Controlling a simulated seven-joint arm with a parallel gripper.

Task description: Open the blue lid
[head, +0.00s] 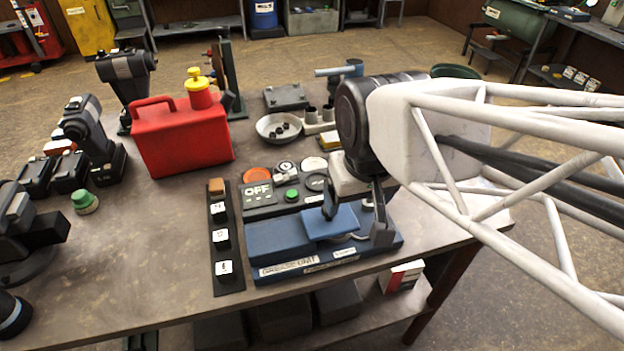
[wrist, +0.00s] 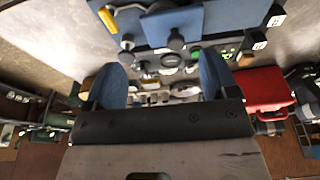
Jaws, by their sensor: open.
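The blue unit (head: 275,268) with a white label on its front edge lies at the front of the bench. Its lighter blue lid (head: 330,222) is a flat panel over the right-middle part and looks slightly above the base; how far it stands open is unclear. A blue panel, likely the lid, shows at the top of the wrist view (wrist: 172,25). My gripper (head: 356,226) is open, its fingers pointing down at the lid's right side. In the wrist view my gripper (wrist: 160,60) shows two blue finger pads apart with nothing clearly held. Contact with the lid cannot be told.
A black strip with white-labelled switches (head: 222,245) lies left of the unit. Behind it are an OFF panel (head: 258,192) and a green button (head: 292,195). A red can (head: 182,138) stands back left and a bowl (head: 279,128) behind.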

